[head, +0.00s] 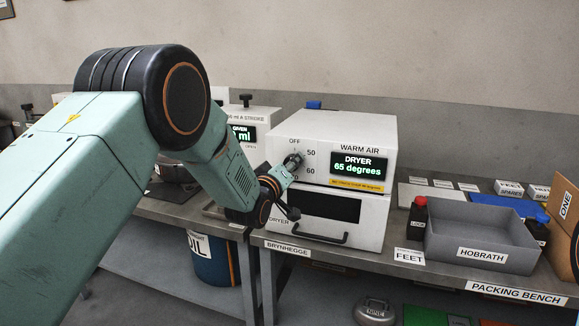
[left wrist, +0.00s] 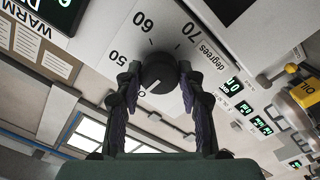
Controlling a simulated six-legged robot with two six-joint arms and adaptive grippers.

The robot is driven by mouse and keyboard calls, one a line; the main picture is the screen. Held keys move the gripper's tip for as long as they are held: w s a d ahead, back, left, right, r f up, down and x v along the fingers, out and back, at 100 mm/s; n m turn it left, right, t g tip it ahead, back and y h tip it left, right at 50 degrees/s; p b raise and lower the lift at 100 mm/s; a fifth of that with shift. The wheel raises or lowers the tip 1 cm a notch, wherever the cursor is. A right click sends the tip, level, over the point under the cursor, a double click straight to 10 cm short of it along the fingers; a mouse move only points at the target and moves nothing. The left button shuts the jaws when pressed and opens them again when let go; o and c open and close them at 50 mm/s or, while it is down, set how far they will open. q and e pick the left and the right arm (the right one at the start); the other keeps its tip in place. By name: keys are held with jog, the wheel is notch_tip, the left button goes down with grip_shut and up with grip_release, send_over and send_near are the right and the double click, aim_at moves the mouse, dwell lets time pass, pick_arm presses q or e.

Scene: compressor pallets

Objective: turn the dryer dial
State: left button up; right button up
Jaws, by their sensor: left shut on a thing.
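The dryer (head: 285,133) is a white box on the bench with a green-lit display (head: 360,165) reading 65 degrees. Its dark round dial (left wrist: 158,72) sits on the front panel, with 50, 60 and 70 printed around it in the left wrist view. My left gripper (left wrist: 159,80) has one finger on each side of the dial and is shut on it. In the head view the gripper (head: 291,163) meets the panel just below OFF and partly hides the dial and the scale. My right gripper is not in view.
A dark window and handle (head: 305,233) are below the dial. A grey HOBRATH tray (head: 482,258), a dark red-capped bottle (head: 418,217) and a cardboard box (head: 565,215) stand to the right. Another white machine (head: 244,125) is left, partly behind my arm.

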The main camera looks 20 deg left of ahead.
pick_arm(q)
jog(key=shift+r+n, duration=0.1)
jog(key=shift+n, duration=0.3)
jog(key=o, duration=1.2)
jog(key=s, duration=0.8)
jog(key=s+a, duration=0.1)
jog(key=s, duration=0.3)
